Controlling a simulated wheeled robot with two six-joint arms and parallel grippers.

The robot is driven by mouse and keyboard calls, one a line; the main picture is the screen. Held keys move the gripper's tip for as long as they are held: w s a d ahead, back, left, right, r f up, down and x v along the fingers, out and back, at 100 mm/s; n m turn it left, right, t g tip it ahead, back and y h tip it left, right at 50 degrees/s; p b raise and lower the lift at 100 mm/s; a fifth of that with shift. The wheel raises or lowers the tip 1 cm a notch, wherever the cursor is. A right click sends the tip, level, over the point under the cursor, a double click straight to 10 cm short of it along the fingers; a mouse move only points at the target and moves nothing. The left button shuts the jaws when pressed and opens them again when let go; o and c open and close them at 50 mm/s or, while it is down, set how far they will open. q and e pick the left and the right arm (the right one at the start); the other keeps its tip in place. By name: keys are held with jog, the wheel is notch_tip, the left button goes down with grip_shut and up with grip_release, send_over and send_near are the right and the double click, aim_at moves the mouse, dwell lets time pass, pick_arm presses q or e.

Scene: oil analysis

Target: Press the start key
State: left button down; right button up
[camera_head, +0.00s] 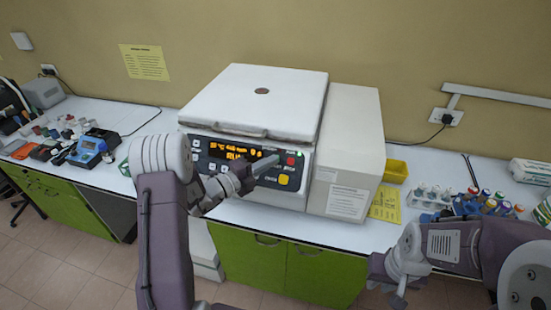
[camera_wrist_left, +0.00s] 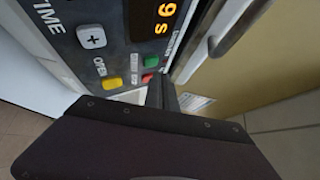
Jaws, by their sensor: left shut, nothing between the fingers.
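The white benchtop machine (camera_head: 255,100) has a dark control panel with a lit orange display (camera_head: 232,150). A green key, which I take as the start key, is at the panel's right end and shows in the left wrist view (camera_wrist_left: 151,61). A red key (camera_head: 291,160) is just beside it, and a larger yellow key (camera_head: 284,180) is below. My left gripper (camera_head: 268,164) is shut and empty, its tips in front of the panel close to the red and green keys. They also show in the left wrist view (camera_wrist_left: 162,82); contact cannot be told. My right gripper (camera_head: 398,300) hangs low at the right, fingers unclear.
The machine's lid is down. A yellow tray (camera_head: 396,171) and a rack of small bottles (camera_head: 485,204) stand to the right on the white bench. A blue device (camera_head: 88,150) and several small items are at the left. Green cabinets (camera_head: 250,256) are below.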

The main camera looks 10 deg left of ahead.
pick_arm(q)
jog(key=s+r+p, duration=0.2)
jog(key=s, duration=0.2)
jog(key=shift+s+r+p, duration=0.1)
jog(key=shift+r+p, duration=0.3)
dwell(0.5)
